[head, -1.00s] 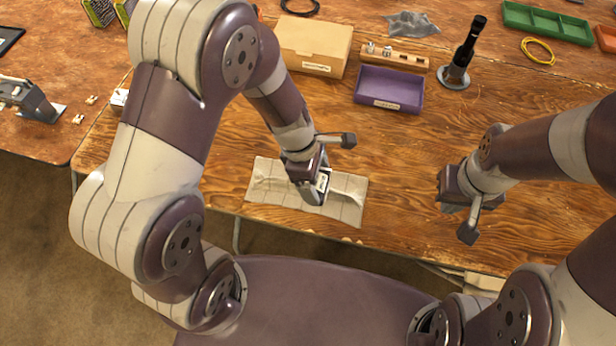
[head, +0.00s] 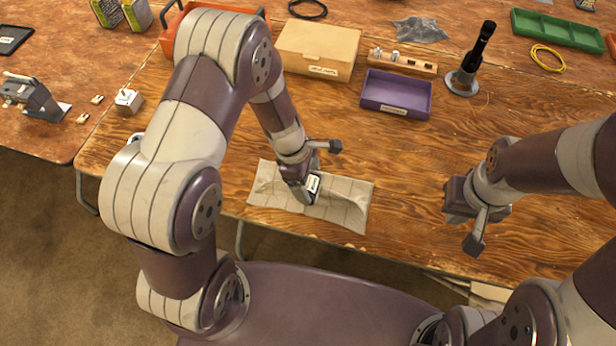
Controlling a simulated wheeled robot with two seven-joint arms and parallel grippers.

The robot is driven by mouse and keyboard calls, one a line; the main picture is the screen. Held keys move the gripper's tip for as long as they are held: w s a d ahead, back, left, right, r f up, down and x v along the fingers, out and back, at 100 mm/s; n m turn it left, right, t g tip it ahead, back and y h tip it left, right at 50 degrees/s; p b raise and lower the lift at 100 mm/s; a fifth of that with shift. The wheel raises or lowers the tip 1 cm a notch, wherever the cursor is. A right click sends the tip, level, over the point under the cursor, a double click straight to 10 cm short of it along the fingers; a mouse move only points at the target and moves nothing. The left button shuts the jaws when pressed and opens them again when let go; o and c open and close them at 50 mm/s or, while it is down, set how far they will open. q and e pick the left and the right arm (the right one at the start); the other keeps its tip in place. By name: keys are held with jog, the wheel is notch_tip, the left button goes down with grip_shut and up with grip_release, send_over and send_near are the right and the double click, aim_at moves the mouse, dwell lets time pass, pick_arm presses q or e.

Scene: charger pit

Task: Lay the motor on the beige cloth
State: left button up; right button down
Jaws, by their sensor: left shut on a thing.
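The beige cloth (head: 348,208) lies rumpled on the wooden table near its front edge. My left gripper (head: 304,198) points down over the middle of the cloth and is shut on the motor, which is mostly hidden by the fingers. A small pale patch shows at the gripper, and I cannot tell if it is part of the motor. I cannot tell if the motor touches the cloth. My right gripper (head: 458,212) is above the table to the right of the cloth, with nothing visible in it; its fingers are not clear.
Behind the cloth are a cardboard box (head: 320,50), a purple tray (head: 396,96), a wooden block with small parts (head: 402,62) and a dark upright tool on a round base (head: 472,60). A green tray (head: 555,38) stands at the back right. The table between the cloth and my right gripper is clear.

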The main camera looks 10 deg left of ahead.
pick_arm(q)
jog(key=shift+f, duration=0.35)
jog(key=o, duration=1.2)
jog(key=p+v, duration=0.3)
jog(key=v, duration=1)
jog(key=s+a+r+m+t+y, duration=0.1)
jog(key=s+a+r+m+y, duration=0.2)
jog(key=m, duration=1.5)
jog(key=s+r, duration=0.2)
jog(key=s, duration=0.3)
jog(key=shift+s+a+r+t, duration=0.2)
jog(key=shift+s+a+t, duration=0.1)
jog(key=shift+a, duration=0.05)
jog(key=shift+c, duration=0.3)
